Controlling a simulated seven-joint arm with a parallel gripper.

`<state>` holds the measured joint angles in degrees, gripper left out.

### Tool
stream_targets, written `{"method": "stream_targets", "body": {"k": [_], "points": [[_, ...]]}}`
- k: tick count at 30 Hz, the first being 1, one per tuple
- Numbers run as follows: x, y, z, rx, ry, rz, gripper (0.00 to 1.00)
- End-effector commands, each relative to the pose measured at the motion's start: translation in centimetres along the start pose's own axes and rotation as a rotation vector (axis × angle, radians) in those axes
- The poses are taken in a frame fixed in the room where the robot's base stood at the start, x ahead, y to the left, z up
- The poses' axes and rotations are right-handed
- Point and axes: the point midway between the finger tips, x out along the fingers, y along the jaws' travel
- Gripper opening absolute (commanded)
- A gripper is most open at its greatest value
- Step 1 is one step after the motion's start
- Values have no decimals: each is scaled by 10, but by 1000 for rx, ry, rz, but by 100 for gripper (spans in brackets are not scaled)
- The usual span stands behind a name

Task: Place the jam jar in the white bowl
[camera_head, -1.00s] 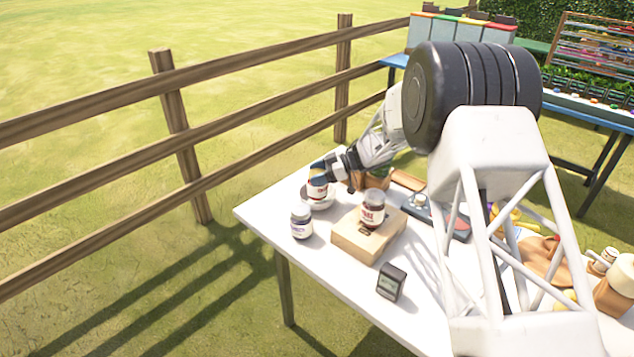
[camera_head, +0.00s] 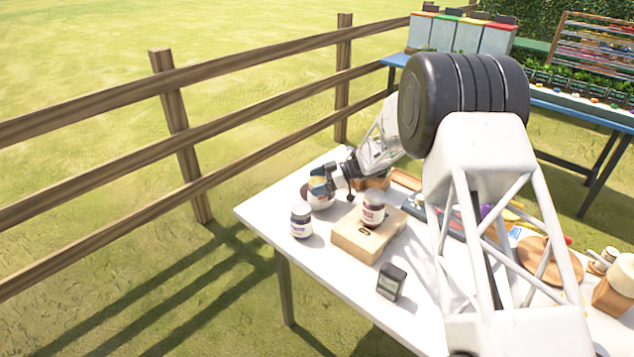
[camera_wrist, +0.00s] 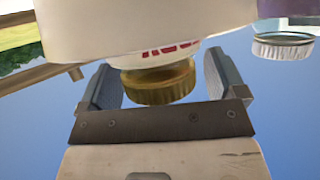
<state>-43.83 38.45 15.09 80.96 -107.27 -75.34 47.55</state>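A jam jar with a gold lid (camera_wrist: 158,82) and a white label with red lettering sits in the white bowl (camera_head: 322,205) near the table's far left edge. In the wrist view the bowl's wall (camera_wrist: 150,22) hides the lower part of the jar. My gripper (camera_head: 319,184) is at the jar's lid. In the wrist view its two fingers (camera_wrist: 162,85) stand on either side of the lid, with a small gap at each side. The head view shows the jar partly covered by the fingers.
A second jar (camera_head: 301,222) stands just in front of the bowl; its lid (camera_wrist: 283,47) shows in the wrist view. A third, red-labelled jar (camera_head: 373,209) stands on a wooden block (camera_head: 368,236). A small dark device (camera_head: 391,282) stands nearer. The table's front left (camera_head: 335,275) is clear.

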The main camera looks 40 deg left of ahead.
Motion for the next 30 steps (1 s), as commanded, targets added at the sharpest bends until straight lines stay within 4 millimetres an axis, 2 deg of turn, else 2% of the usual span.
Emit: {"method": "stream_targets", "body": {"k": [11,14,20,25,30], "points": [[-1,0,-3,-1,0,0,89],[-7,0,-2,0,0,0,89],[-29,0,-2,0,0,2,89],[-56,0,-2,0,0,2,89],[-64,0,-31,-2,-1,0,89]]}}
